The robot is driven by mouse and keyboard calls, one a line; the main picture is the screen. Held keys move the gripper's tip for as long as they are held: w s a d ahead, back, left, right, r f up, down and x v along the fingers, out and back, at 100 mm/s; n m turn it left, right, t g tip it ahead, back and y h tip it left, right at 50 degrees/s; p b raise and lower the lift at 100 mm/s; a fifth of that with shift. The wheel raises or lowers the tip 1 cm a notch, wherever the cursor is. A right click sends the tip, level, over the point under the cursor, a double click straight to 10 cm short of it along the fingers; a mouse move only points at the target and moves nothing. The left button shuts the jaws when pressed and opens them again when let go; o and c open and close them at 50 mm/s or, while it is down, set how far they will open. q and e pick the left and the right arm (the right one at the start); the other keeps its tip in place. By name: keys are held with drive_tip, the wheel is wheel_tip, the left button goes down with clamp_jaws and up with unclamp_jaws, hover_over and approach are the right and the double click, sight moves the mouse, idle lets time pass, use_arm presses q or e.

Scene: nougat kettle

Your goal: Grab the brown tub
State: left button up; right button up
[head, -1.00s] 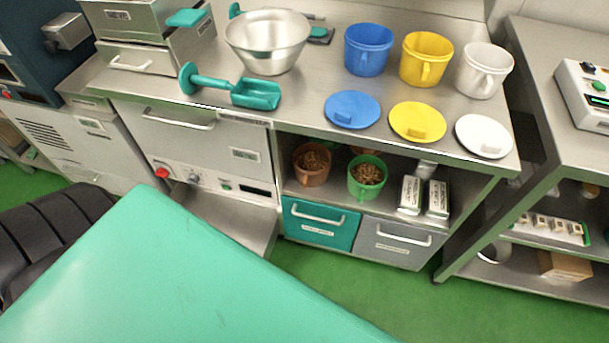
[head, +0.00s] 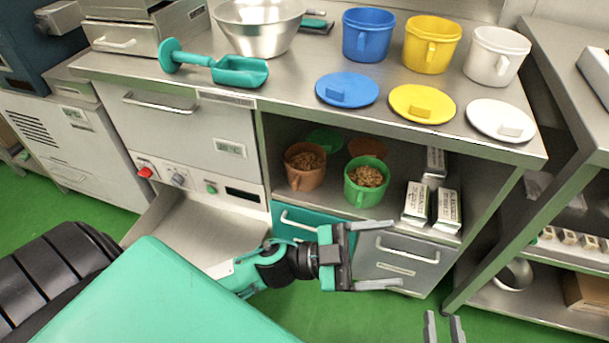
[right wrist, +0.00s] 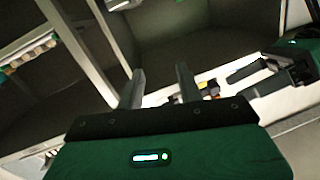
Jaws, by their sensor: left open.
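The brown tub (head: 304,178) stands upright on the shelf under the counter, with brown bits inside and its handle towards the front. A green tub (head: 364,191) with similar contents stands just right of it. My left gripper (head: 375,256) is open and empty, in front of the drawers, lower and to the right of the brown tub. My right gripper (head: 443,327) shows only its fingertips at the bottom edge, apart and empty. In the right wrist view, its fingers (right wrist: 162,88) have a gap between them, and my left gripper (right wrist: 262,75) is at the right.
A green lid (head: 325,139) and a brown lid (head: 368,148) lie behind the tubs. Several white packs (head: 432,204) stand right of them. The counter (head: 290,85) overhangs the shelf. Teal (head: 292,215) and grey (head: 400,262) drawers are below. Green floor (head: 330,315) is open in front.

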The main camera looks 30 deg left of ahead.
use_arm(q)
wheel_tip(320, 180, down, 3)
drive_tip(key=a+m+g+y, duration=0.1)
drive_tip(key=m+g+y, duration=0.1)
drive_tip(key=m+g, duration=0.4)
drive_tip(key=n+t+y, duration=0.1)
drive_tip(key=n+y, duration=0.6)
drive_tip(key=y, duration=1)
approach(296, 179)
drive_tip(key=b+x, duration=0.2)
drive_tip(key=x, duration=0.9)
drive_tip(key=shift+b, duration=0.35)
drive_tip(key=shift+w+f, duration=0.1)
drive_tip(key=shift+f, duration=0.2)
drive_tip(key=c, duration=1.4)
use_arm(e)
drive_tip(key=w+d+r+t, duration=0.2)
drive_tip(key=r+t, duration=0.5)
drive_tip(key=r, duration=0.4)
drive_tip(key=shift+d+r+t, duration=0.4)
drive_tip(key=shift+d, duration=0.25)
use_arm(q)
drive_tip(key=shift+r, duration=0.1)
